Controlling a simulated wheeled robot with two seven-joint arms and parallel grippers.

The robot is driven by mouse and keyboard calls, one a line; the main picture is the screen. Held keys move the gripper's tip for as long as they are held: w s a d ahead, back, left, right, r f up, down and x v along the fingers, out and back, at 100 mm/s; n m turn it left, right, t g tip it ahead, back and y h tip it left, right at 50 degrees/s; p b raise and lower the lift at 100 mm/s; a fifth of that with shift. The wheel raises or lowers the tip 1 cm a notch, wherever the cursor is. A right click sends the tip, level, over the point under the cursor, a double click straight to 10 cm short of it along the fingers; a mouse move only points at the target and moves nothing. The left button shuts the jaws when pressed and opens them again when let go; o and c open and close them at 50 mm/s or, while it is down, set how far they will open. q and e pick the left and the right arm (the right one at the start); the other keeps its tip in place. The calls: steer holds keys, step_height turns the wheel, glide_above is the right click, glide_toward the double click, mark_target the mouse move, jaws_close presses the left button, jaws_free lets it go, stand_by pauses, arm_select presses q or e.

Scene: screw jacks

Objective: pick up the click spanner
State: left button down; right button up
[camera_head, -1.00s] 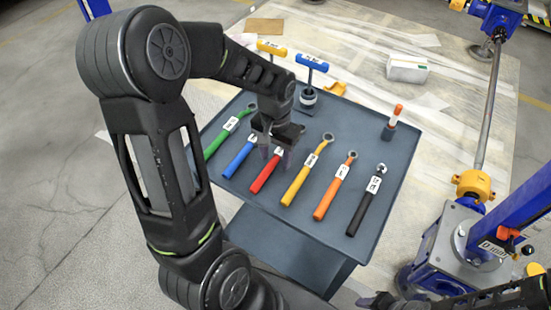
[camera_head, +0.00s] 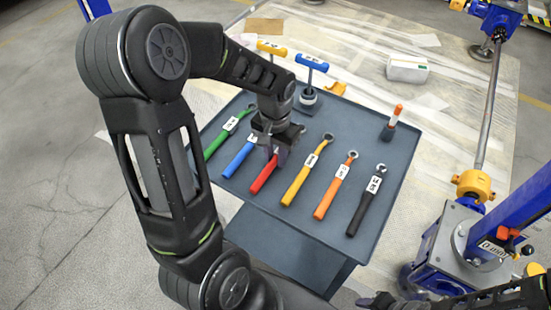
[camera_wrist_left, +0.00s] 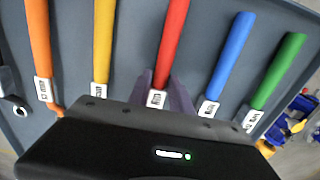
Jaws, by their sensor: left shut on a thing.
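Several coloured spanners lie in a row on a dark grey tray-topped cart (camera_head: 377,245): green (camera_head: 221,137), blue (camera_head: 240,158), red (camera_head: 264,174), yellow (camera_head: 300,179), orange (camera_head: 332,194) and black (camera_head: 364,207). Their white labels are too small to read, so I cannot tell which is the click spanner. My left gripper (camera_head: 275,152) is shut on the red spanner near its label. The red spanner also shows between the fingers in the left wrist view (camera_wrist_left: 173,35); its head is hidden. My right gripper (camera_head: 375,301) is partly visible at the bottom edge.
A blue screw jack (camera_head: 450,250) stands right of the cart.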

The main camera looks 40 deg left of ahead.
mark_target(276, 157)
arm_select(q)
steer(key=shift+r, duration=0.15)
stand_by(0.8)
step_height(276, 157, up, 10)
steer(key=shift+p, duration=0.3)
stand_by(0.6)
